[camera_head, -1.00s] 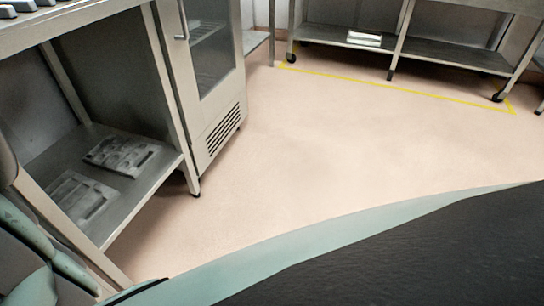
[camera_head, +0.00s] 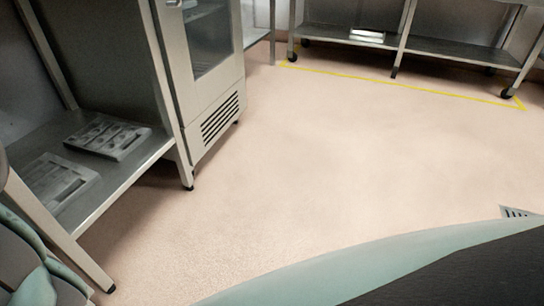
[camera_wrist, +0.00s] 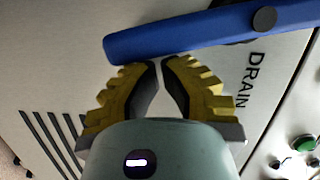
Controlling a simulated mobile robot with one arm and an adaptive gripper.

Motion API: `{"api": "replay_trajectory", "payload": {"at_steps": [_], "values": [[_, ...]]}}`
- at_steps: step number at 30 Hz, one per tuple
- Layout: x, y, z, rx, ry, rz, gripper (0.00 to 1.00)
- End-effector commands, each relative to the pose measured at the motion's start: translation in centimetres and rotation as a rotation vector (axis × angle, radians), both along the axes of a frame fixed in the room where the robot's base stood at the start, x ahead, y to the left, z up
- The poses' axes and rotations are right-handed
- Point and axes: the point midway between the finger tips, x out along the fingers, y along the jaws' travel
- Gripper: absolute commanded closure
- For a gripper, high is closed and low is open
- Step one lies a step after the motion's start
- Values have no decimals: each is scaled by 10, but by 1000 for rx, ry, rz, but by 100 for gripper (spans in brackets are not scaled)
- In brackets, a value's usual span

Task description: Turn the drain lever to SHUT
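The drain lever (camera_wrist: 185,32) is a long blue bar on a dark round pivot, near the top of the wrist view. It lies almost level there, tilted slightly up to the right. The word DRAIN is printed on the pale panel (camera_wrist: 60,85) beside it; no SHUT mark is visible. My gripper (camera_wrist: 161,63) has yellow stepped fingers with dark inner pads. Its tips are together with nothing seen between them, right at the lever's lower edge. I cannot tell whether they touch it. The lever and gripper are not in the head view.
A green button (camera_wrist: 303,143) and small knobs sit at the wrist view's lower right. In the head view, a steel shelf (camera_head: 150,152) with mould plates (camera_head: 108,137) and a glass-door cabinet (camera_head: 212,85) stand left. The middle floor is clear.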

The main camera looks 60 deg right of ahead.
Motion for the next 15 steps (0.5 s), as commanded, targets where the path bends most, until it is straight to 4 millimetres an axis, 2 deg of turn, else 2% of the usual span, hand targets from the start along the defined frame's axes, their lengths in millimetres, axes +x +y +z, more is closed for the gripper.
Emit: {"api": "replay_trajectory", "payload": {"at_steps": [1, 15], "values": [[-1, 3, -7, 32, 6, 2, 100], [-4, 16, -9, 199, 47, 0, 100]]}}
